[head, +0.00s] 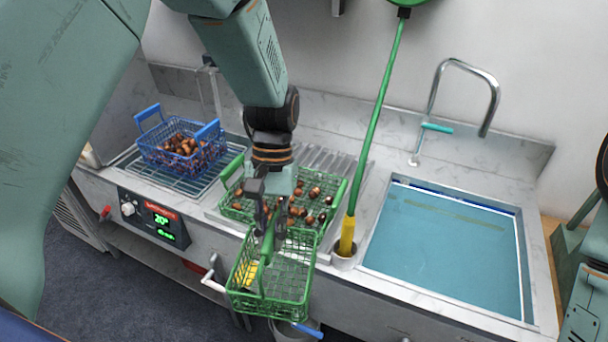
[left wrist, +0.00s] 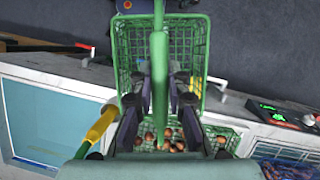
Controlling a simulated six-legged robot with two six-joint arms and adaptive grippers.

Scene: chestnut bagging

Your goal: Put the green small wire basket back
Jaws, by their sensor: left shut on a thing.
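The green small wire basket (head: 296,285) hangs at the front edge of the counter in the head view, with a yellow patch on its left side. It looks empty. My left gripper (head: 268,222) is shut on its green handle. In the left wrist view the handle runs between the fingers (left wrist: 160,100), and the basket's mesh (left wrist: 125,48) shows beyond them. Behind it, a wider green basket (head: 334,207) with loose chestnuts sits in the counter, partly hidden by my gripper. My right gripper does not show.
A blue wire basket (head: 148,150) full of chestnuts stands on a rack at the left, above a control panel (head: 160,218). A green pole with a yellow end (head: 348,230) stands in a cup on the right. Beyond it is a water-filled sink (head: 440,250) with a tap (head: 436,90).

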